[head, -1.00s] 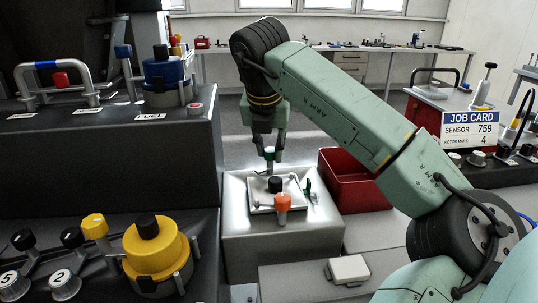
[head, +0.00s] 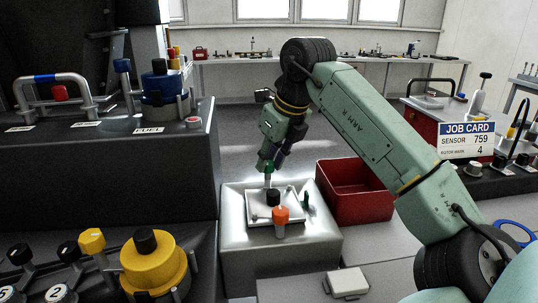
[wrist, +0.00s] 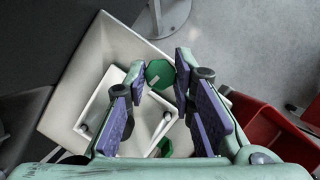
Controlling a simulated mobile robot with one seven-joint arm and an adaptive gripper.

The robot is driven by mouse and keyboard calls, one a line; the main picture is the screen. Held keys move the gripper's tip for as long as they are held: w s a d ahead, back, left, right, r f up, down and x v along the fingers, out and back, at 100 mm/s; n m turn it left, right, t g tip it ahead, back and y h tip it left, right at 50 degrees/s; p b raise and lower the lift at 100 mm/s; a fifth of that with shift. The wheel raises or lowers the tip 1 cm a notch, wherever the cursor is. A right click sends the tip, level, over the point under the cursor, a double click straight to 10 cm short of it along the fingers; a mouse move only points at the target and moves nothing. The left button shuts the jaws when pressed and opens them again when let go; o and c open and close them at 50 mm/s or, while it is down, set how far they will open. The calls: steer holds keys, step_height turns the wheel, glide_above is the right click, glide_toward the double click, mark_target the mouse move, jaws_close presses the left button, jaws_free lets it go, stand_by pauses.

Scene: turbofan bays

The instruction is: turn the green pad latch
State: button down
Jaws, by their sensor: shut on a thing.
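A green octagonal latch knob (wrist: 159,73) stands at the edge of a white pad tray (wrist: 88,112) in the wrist view. My gripper (wrist: 161,80) is shut on this knob, with a finger on each side. The knob's stem is mostly hidden.
A black knob (head: 273,197) and an orange knob (head: 281,215) stand at the tray on a grey block (head: 240,240). A red bin (head: 350,200) is close on the right. A dark console (head: 100,175) with a yellow knob unit (head: 153,262) is on the left.

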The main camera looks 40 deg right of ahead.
steer(key=shift+n+y+p, duration=0.3)
steer(key=shift+n+p, duration=0.05)
steer(key=shift+n, duration=0.65)
steer(key=c, duration=1.4)
jaws_free()
steer(key=shift+o, duration=0.2)
steer(key=v, duration=1.2)
steer(key=shift+w+d, duration=0.1)
